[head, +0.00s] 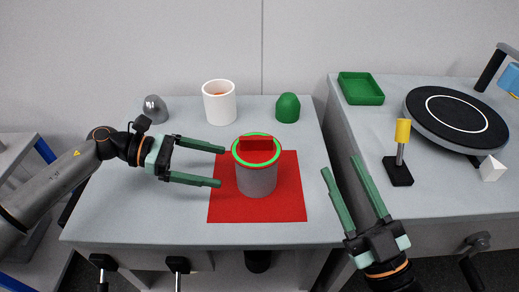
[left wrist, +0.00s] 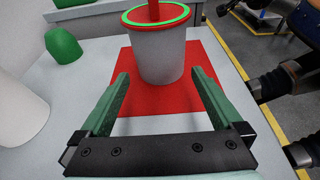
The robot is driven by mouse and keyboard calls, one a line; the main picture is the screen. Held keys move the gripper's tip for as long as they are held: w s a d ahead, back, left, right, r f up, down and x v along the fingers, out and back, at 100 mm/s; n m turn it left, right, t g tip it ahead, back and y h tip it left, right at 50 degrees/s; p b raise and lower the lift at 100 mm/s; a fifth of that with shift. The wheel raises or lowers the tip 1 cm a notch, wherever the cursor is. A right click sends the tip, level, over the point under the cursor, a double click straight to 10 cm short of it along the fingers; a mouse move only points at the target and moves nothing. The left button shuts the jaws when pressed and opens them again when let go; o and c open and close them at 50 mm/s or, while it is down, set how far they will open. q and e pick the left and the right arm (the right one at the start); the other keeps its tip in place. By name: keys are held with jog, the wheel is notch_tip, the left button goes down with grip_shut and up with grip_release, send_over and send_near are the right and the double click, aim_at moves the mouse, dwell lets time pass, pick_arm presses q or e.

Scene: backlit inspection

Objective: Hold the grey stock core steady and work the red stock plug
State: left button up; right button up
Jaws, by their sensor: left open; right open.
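The grey stock core (head: 257,181) is an upright cylinder on a red mat (head: 225,208). It also shows in the left wrist view (left wrist: 160,57), ahead of my fingers. The red stock plug (head: 257,145) sits at its top, with a raised red bar and a bright green ring (head: 241,160) around it. How deep it sits is hidden. My left gripper (head: 220,166) is open and empty, just left of the core, its fingers pointing at it without closing around it. My right gripper (head: 340,163) is open and empty, right of the core near the table's right edge.
A white cup (head: 219,107), a green dome (head: 287,108) and a grey dome (head: 155,108) stand at the back. On the right table are a green tray (head: 361,90), a black turntable (head: 457,116), a yellow-topped post (head: 402,131) and a white block (head: 491,169).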

aim_at(251, 173)
pick_arm(q)
jog(key=x, duration=0.5)
jog(key=shift+d+p, duration=0.2)
jog(key=shift+p, duration=0.2)
pick_arm(e)
notch_tip(251, 173, down, 5)
jog(key=w+m+g+h, duration=0.2)
pick_arm(q)
jog(key=b+x, duration=0.1)
jog(key=x, duration=0.1)
jog(key=shift+d+f, duration=0.3)
jog(key=shift+d, duration=0.5)
pick_arm(e)
notch_tip(251, 173, up, 6)
jog(key=s+n+t+y, duration=0.2)
jog(key=y, duration=0.1)
jog(key=shift+s, duration=0.3)
pick_arm(q)
jog(key=c, duration=0.5)
jog(key=shift+f+b, duration=0.15)
jog(key=shift+b, duration=0.2)
pick_arm(e)
jog(key=shift+f, duration=0.25)
jog(key=shift+o, duration=0.3)
